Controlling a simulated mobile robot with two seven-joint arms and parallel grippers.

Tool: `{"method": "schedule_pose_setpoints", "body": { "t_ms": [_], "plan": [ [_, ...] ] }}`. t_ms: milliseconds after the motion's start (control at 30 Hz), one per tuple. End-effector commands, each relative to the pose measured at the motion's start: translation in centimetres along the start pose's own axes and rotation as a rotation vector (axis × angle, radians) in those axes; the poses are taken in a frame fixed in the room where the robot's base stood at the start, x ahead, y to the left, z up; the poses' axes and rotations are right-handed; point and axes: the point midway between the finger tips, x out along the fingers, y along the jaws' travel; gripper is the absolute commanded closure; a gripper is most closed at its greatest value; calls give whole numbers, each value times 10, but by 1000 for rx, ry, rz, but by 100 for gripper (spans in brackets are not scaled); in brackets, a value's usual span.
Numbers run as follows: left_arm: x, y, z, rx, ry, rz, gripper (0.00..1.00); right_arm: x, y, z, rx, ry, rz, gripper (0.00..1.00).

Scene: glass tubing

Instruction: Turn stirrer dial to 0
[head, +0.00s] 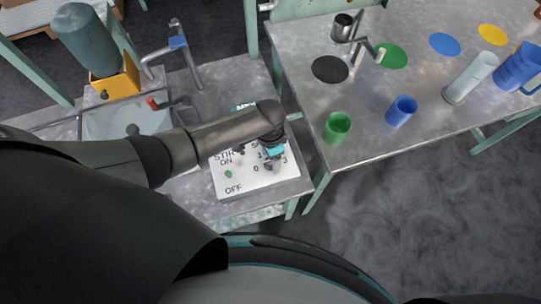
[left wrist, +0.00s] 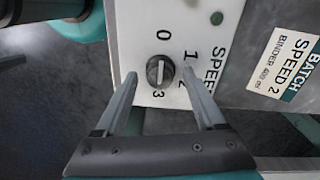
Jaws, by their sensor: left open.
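The stirrer dial (left wrist: 160,70) is a dark round knob with a pale line across it on a white panel (left wrist: 140,22). The numbers 0, 1, 2 and 3 are printed around it. The line runs roughly between the 0 side and the 3 side; I cannot tell which end is the pointer. My left gripper (left wrist: 159,76) is open, with one finger on each side of the dial; contact is not clear. In the head view my left gripper (head: 272,152) is over the right part of the panel (head: 245,187) and hides much of the dial. My right gripper is not in view.
A green button (head: 228,174) sits left of the dial between ON and OFF. A label (left wrist: 285,65) reads BATCH SPEED 2. The right table (head: 300,75) holds a green cup (head: 337,127), a blue cup (head: 401,111) and other vessels.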

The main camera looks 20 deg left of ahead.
Motion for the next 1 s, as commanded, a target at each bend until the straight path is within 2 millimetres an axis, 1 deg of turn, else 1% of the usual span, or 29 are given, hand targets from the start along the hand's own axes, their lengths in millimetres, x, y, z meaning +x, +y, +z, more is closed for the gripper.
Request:
{"method": "schedule_pose_setpoints", "body": {
  "t_ms": [167, 267, 367, 600, 800, 900, 1000],
  "plan": [
    [-4, 0, 0, 0, 0, -1, 28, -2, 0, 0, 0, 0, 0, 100],
    [-16, 0, 0, 1, 1, 0, 28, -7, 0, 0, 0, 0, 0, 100],
    [-34, -1, 0, 0, 2, -2, 28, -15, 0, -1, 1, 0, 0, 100],
    [-87, 0, 0, 1, 3, -1, 28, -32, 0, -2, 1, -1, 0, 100],
    [-126, 0, 0, 0, 3, -2, 28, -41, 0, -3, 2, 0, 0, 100],
    [-140, 0, 0, 0, 2, -1, 28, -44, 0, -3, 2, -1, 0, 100],
    [-148, 0, 0, 0, 1, 0, 28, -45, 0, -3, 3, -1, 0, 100]
  ]
}}
